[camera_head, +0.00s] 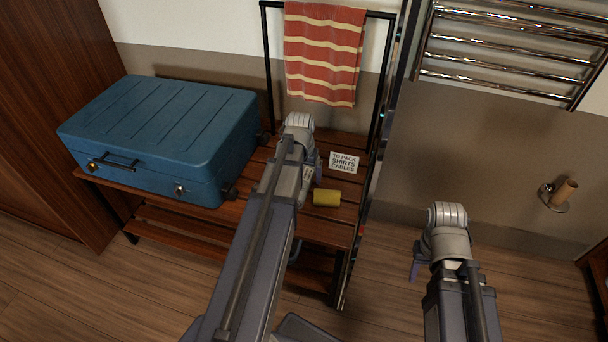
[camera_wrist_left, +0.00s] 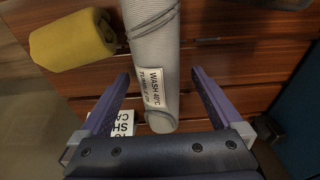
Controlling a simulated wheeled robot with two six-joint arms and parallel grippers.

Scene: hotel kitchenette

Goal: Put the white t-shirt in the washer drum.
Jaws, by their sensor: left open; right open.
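A white rolled cloth (camera_wrist_left: 152,45) with a wash-care label, which looks like the white t-shirt, lies on the slatted wooden rack in the left wrist view. My left gripper (camera_wrist_left: 160,76) is open, with one finger on each side of the labelled end of the roll. I cannot tell whether the fingers touch it. In the head view my left arm and gripper (camera_head: 316,170) hide most of the roll. My right gripper (camera_head: 416,270) is open in front of the wall at the right, with nothing seen in it. The washer drum is not in view.
A yellow roll (camera_head: 326,198) and a card reading "TO PACK SHIRTS CABLES" (camera_head: 344,162) lie on the slatted rack (camera_head: 345,236). A closed blue suitcase (camera_head: 165,135) covers its left part. A striped towel (camera_head: 322,50) hangs behind; a metal-edged upright panel stands right.

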